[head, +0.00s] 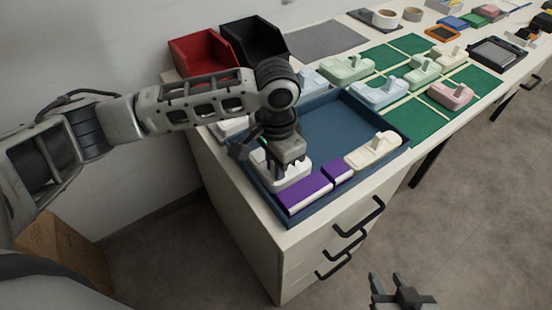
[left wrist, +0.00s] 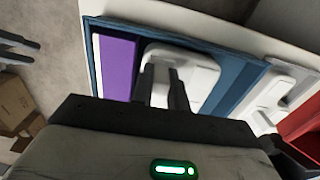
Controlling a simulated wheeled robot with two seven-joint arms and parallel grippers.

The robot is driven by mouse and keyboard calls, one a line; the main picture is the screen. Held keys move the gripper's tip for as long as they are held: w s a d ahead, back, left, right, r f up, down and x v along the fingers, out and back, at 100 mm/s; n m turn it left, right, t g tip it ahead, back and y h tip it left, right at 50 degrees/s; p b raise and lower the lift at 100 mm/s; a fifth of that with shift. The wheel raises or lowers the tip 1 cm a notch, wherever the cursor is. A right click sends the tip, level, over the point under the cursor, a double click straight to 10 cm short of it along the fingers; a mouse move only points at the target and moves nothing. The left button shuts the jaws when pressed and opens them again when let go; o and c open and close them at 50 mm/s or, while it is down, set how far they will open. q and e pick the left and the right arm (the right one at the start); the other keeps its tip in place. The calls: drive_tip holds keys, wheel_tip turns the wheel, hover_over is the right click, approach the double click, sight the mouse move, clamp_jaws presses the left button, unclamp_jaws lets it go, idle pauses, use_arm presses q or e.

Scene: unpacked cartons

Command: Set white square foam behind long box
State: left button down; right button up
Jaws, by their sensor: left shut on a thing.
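The white square foam (head: 292,178) is in the blue tray (head: 342,118), at its front left corner. My left gripper (head: 286,160) is over it, pointing down and shut on its raised grip; the foam also shows in the left wrist view (left wrist: 200,75), with the fingers (left wrist: 164,82) on it. The long purple box (head: 306,194) lies along the tray's front wall, just in front of the foam. It also shows in the left wrist view (left wrist: 117,67). I cannot tell whether the foam is lifted off the tray floor. My right gripper (head: 386,278) is open and empty, low beside the counter.
A short purple box (head: 337,172) and a cream foam piece (head: 372,150) sit right of the long box. Red (head: 203,53) and black (head: 254,42) bins stand behind. Pastel foam pieces stand on green mats (head: 428,117). The tray's middle is clear.

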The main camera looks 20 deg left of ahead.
use_arm(q)
drive_tip(key=shift+f, duration=0.65)
drive_tip(key=c, duration=1.3)
unclamp_jaws()
wheel_tip(320, 180, up, 16)
drive_tip(key=shift+p, duration=0.45)
drive_tip(key=shift+f, duration=0.1)
